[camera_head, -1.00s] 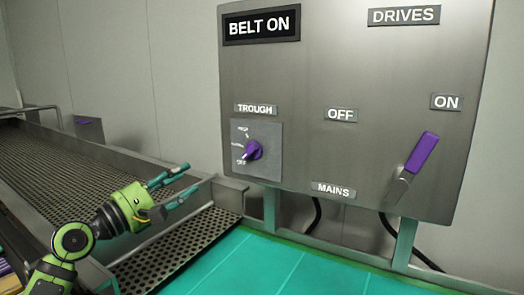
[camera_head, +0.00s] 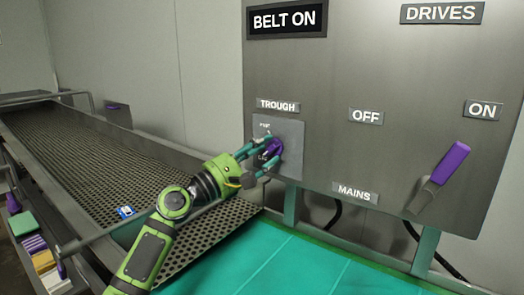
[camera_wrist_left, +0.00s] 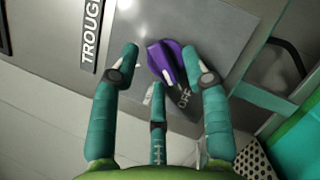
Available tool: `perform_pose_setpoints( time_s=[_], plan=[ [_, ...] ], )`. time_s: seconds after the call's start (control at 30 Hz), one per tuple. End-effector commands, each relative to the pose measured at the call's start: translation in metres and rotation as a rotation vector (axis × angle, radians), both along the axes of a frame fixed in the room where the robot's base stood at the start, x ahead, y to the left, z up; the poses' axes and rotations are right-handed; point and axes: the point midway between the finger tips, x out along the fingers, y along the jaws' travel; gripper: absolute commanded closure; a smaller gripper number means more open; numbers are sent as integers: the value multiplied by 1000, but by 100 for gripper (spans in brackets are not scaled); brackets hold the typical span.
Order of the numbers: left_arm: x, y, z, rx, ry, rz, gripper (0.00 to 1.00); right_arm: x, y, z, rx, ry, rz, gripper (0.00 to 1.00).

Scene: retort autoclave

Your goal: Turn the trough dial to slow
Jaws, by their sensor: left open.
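The purple trough dial (camera_head: 275,148) sits on a small grey plate (camera_head: 291,134) under the TROUGH label (camera_head: 278,105) on the metal panel. In the left wrist view the dial (camera_wrist_left: 172,62) has a white pointer mark, and an OFF mark (camera_wrist_left: 183,99) shows beside it. My left gripper (camera_head: 262,158) is at the dial, its teal fingers open. In the left wrist view the fingers (camera_wrist_left: 165,72) stand on either side of the dial, with no clear grip on it. Part of the plate's lettering is hidden by the fingers. My right gripper is not in view.
The mains lever (camera_head: 447,170) with a purple handle is at the panel's right, near the ON label. A perforated trough (camera_head: 75,155) runs along the left, with a small blue item (camera_head: 126,211) on it. A green belt (camera_head: 300,268) lies below the panel.

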Motion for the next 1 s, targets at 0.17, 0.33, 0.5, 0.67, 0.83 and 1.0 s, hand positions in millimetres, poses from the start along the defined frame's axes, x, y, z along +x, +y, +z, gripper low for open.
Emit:
perform_pose_setpoints(
  time_s=[0.17, 0.33, 0.5, 0.67, 0.83, 1.0],
  plan=[
    [0, 0, 0, 0, 0, 0, 90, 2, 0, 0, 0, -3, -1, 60],
    [0, 0, 0, 0, 0, 0, 100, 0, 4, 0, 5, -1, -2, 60],
    [0, 1, 0, 7, -6, 1, 100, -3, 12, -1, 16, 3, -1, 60],
    [0, 1, -1, 41, -31, 1, 100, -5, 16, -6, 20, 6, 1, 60],
    [0, 1, 1, 121, -90, 1, 100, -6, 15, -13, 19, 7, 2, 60],
    [0, 1, 4, 235, -174, 2, 100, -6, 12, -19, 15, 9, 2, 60]
  ],
)
